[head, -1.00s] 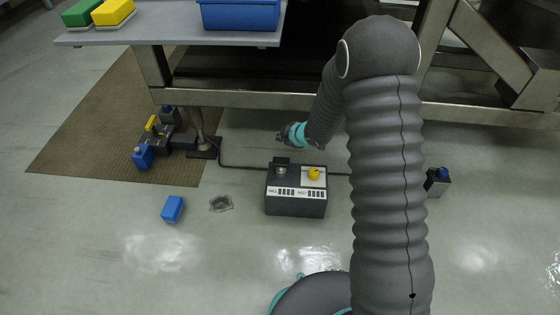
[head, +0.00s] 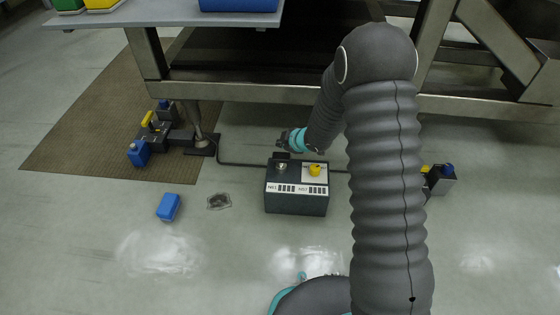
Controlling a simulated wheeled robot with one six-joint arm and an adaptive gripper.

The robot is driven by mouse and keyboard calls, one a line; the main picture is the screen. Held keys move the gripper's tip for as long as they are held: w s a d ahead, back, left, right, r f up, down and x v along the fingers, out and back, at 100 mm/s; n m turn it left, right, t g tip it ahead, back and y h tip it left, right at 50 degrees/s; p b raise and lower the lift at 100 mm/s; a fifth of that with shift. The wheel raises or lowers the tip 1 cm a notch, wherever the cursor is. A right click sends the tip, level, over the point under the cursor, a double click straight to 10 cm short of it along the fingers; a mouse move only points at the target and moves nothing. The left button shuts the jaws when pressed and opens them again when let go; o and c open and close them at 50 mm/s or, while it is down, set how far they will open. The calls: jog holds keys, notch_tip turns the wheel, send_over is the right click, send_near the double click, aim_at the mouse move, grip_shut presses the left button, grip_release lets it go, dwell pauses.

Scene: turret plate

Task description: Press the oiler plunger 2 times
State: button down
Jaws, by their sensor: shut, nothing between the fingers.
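I cannot tell for sure which part is the oiler plunger. A dark box (head: 296,200) with two labelled counters stands on the floor in the middle. On its top are a round metal knob (head: 281,167) at left and a yellow knob (head: 314,169) on a white plate at right. My gripper (head: 281,142) is small in view, just behind the box's left part. It is shut and empty, apart from both knobs in the picture. Its height above the box is hard to judge.
A dark device with a yellow part (head: 148,118) and blue block (head: 138,153) stands at left on a brown mat (head: 75,140). A similar device (head: 442,180) is partly hidden behind my arm. A blue block (head: 168,206) lies near a drain (head: 219,202). A metal frame (head: 250,92) runs behind.

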aim_at(281, 156)
jog(key=shift+f+b, duration=0.9)
jog(key=shift+f, duration=0.7)
jog(key=shift+f, duration=0.15)
jog(key=shift+f, duration=0.25)
jog(key=shift+f, duration=1.25)
dwell(1.7)
jog(key=shift+r, duration=0.1)
jog(key=shift+r+p, duration=1.2)
jog(key=shift+r, duration=0.4)
jog(key=shift+r, duration=0.1)
jog(key=shift+r+p, duration=2)
jog(key=shift+r, duration=0.4)
